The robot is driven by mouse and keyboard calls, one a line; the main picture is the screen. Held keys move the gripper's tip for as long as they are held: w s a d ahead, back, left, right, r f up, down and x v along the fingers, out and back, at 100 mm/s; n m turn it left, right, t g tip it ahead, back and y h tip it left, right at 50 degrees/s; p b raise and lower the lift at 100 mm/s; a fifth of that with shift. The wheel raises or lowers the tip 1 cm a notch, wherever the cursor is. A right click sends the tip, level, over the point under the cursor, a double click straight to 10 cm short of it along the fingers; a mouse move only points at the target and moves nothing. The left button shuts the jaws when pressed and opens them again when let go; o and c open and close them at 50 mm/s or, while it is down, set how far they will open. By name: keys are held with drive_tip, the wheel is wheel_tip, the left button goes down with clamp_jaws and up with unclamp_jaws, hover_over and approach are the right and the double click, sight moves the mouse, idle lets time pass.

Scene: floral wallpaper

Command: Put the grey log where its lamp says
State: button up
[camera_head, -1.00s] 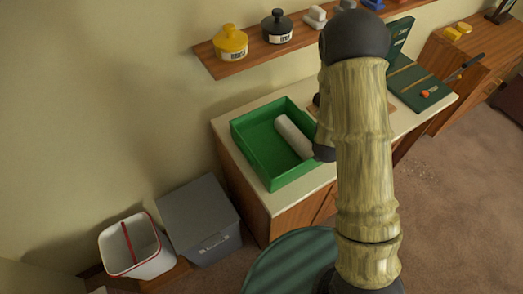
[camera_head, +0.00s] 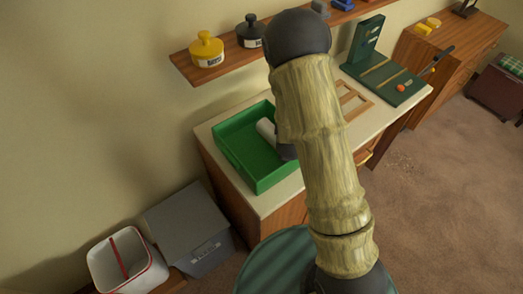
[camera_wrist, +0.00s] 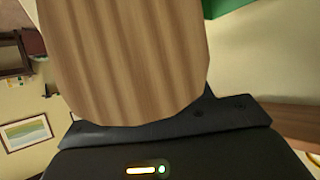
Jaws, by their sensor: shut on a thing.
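In the wrist view a brown, wood-grained, ridged thing (camera_wrist: 125,60) with a rounded end fills the middle, right against the dark body of my gripper (camera_wrist: 160,125). My gripper is shut on it; its fingertips are not clear. No grey colour shows on it. A small lit white bar and a green light (camera_wrist: 147,170) glow below it; I cannot tell what they belong to. In the head view my arm hides my gripper. A whitish cylinder (camera_head: 266,130) lies in the green tray (camera_head: 230,150), partly behind my arm; I cannot tell whether it is the log.
A wooden frame (camera_head: 352,99) and a dark green stand (camera_head: 385,78) share the counter. A shelf (camera_head: 188,72) above holds a yellow pot (camera_head: 207,50) and a black pot (camera_head: 250,32). A grey bin (camera_head: 190,225) and a white-red bin (camera_head: 125,262) stand lower left. Floor at right is clear.

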drive_tip(key=a+r+n+g+y, duration=0.1)
drive_tip(key=a+r+n+y, duration=0.2)
drive_tip(key=a+n+y, duration=0.2)
drive_tip(key=a+r+n+y+b, duration=0.1)
drive_tip(key=a+r+n+y, duration=0.3)
drive_tip(key=a, duration=0.6)
drive_tip(key=shift+s+a+r+n+g+y+b, duration=0.2)
drive_tip(key=shift+a+n+g+y+b, duration=0.1)
drive_tip(key=shift+a+n+g+y, duration=0.15)
drive_tip(key=shift+f, duration=0.1)
drive_tip(key=shift+f+p, duration=0.6)
drive_tip(key=shift+f, duration=2.25)
wheel_tip(320, 180, down, 4)
drive_tip(key=shift+d+f+p, duration=0.1)
drive_tip(key=shift+p, duration=0.45)
